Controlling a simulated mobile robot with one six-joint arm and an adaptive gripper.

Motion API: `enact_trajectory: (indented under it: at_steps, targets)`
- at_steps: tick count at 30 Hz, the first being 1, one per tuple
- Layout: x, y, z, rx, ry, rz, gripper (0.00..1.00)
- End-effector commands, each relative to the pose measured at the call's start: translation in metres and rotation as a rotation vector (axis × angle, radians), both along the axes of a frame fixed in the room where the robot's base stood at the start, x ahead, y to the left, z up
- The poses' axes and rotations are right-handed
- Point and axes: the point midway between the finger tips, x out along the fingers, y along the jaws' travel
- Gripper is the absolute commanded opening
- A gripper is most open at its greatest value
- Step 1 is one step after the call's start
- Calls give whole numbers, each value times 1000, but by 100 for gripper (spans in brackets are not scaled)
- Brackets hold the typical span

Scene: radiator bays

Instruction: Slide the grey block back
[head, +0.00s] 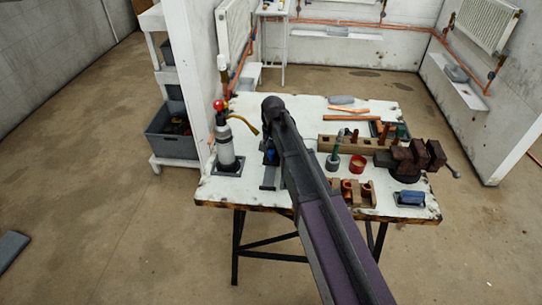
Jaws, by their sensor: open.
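Several grey pieces could be the grey block, and I cannot tell which one is meant. A flat grey piece (342,100) lies near the back edge of the white worktable (232,188). A grey block (456,73) sits on the low white shelf under the right radiator. A narrow grey strip (268,180) lies on the table just left of my arm, with a small dark and blue thing (271,155) behind it, partly hidden. My arm reaches over the table from the bottom right. My gripper cannot be made out; the arm seems to hide it.
On the table's left stands a gas bottle (225,145) with a red top and yellow hose. Copper pipes (349,109) lie behind.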

Motion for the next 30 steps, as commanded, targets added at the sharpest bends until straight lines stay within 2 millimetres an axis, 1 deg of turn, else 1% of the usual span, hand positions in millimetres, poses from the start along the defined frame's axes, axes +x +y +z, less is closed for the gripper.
enact_trajectory:
  at_steps: [1,5,17,18,20,21,23,24,25,26,30]
  targets:
    - [0,0,-5,0,0,0,76]
    - [0,0,-8,0,0,0,76]
    - [0,-1,-9,0,0,-1,76]
    - [0,-1,-9,0,0,-1,70]
    - [0,-1,-9,0,0,-1,53]
    - [0,-1,-9,0,0,-1,41]
    - [0,-1,-9,0,0,-1,23]
    - [0,-1,-9,0,0,-1,11]
    - [0,-1,-9,0,0,-1,2]
    - [0,-1,-9,0,0,-1,0]
    - [1,-1,-9,0,0,-2,0]
